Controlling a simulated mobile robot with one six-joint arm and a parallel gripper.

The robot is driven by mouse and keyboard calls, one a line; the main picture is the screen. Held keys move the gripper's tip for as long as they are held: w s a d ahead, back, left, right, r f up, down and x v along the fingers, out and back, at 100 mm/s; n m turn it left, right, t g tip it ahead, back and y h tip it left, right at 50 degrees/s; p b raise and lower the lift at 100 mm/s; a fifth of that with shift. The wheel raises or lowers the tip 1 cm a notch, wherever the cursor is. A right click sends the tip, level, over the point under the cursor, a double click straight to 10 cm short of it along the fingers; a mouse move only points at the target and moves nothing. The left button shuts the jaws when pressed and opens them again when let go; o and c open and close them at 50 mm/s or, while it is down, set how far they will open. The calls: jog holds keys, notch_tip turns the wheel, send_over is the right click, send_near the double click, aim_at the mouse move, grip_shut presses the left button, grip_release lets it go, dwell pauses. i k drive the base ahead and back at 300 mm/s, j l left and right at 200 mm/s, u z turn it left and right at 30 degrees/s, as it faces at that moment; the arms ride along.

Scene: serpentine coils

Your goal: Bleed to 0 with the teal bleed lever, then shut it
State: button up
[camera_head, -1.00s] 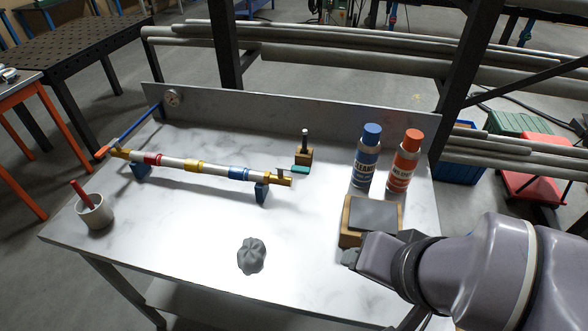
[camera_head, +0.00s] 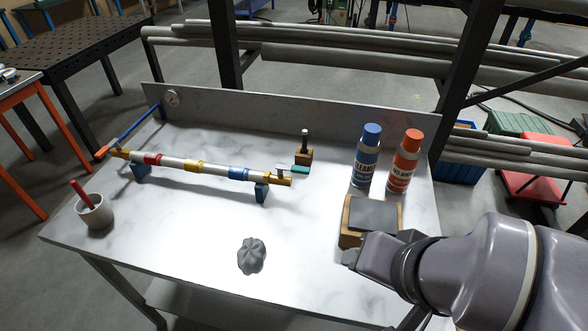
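The teal bleed lever (camera_head: 300,169) is a small teal bar at the right end of the pipe, just in front of a wooden block with a dark upright post. The pipe (camera_head: 212,168) is silvery with red, yellow and blue bands and brass ends, held on blue stands. My gripper (camera_head: 350,258) is at the lower right, in front of the wooden box, well apart from the lever. Its fingers are too foreshortened to tell whether they are open.
A blue can (camera_head: 366,158) and an orange-red can (camera_head: 405,163) stand at the back right. A wooden box with a grey top (camera_head: 373,214) is beside my gripper. A grey crumpled lump (camera_head: 251,256) lies at front centre. A cup (camera_head: 95,212) stands at left. The table between is clear.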

aim_at(293, 168)
jog(key=i+j+u, duration=0.15)
jog(key=u, duration=0.25)
jog(key=i+j+u, duration=0.15)
jog(key=u, duration=0.2)
